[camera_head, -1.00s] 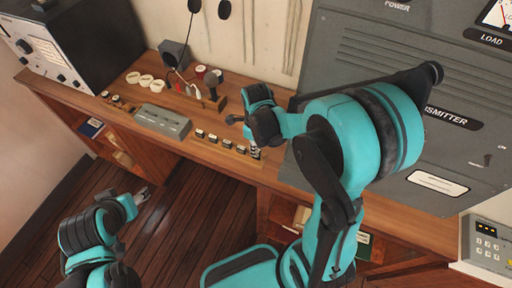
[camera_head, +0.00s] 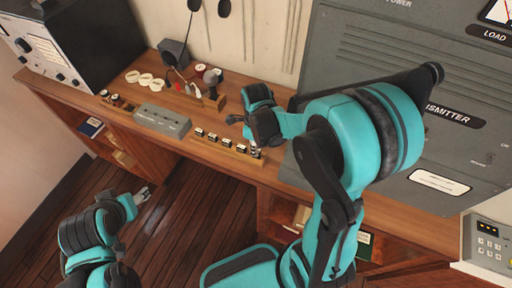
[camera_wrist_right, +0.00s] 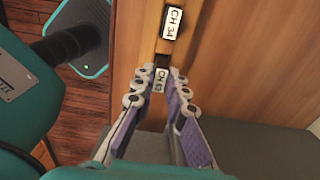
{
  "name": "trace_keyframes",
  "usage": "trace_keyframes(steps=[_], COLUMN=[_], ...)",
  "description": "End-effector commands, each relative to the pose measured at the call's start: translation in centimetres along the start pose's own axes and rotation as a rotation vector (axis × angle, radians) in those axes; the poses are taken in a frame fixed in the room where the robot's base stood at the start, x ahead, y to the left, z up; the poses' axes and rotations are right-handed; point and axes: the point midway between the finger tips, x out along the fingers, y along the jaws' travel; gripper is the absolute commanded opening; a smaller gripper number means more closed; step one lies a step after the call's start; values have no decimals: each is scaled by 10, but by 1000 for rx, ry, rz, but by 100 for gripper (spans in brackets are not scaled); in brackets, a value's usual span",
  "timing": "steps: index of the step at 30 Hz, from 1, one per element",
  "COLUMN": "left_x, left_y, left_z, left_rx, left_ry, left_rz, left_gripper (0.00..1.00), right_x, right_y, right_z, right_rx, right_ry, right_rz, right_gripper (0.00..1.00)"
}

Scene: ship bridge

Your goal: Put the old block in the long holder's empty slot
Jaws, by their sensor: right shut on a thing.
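The long holder (camera_head: 226,151) is a narrow wooden strip near the desk's front edge, with several dark blocks with white labels in a row. In the right wrist view the holder (camera_wrist_right: 147,52) carries a block labelled CH 34 (camera_wrist_right: 171,22). My right gripper (camera_head: 256,151) is at the holder's right end. In the right wrist view its fingertips (camera_wrist_right: 160,84) are closed around a small labelled block (camera_wrist_right: 161,75), in line with the row. Whether this block is fully seated I cannot tell. My left gripper (camera_head: 143,195) is over the floor, away from the desk; its jaw opening is unclear.
A grey box (camera_head: 162,120) stands left of the holder. Behind are white round items (camera_head: 146,79) and a small wooden stand (camera_head: 214,101). The large grey transmitter cabinet (camera_head: 400,100) bounds the right side. Bare desk lies right of the holder.

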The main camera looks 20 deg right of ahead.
Motion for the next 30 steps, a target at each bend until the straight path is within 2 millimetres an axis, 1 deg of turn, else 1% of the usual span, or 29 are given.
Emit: trace_keyframes(steps=[18,30], left_x=[1,6], left_y=[0,0], left_z=[0,4], left_rx=[0,0], left_ry=[0,0], left_rz=[0,0], left_gripper=[57,57], right_x=[1,7], right_y=[0,0], right_z=[0,0], right_rx=[0,0], right_ry=[0,0], right_rz=[0,0], right_gripper=[0,0])
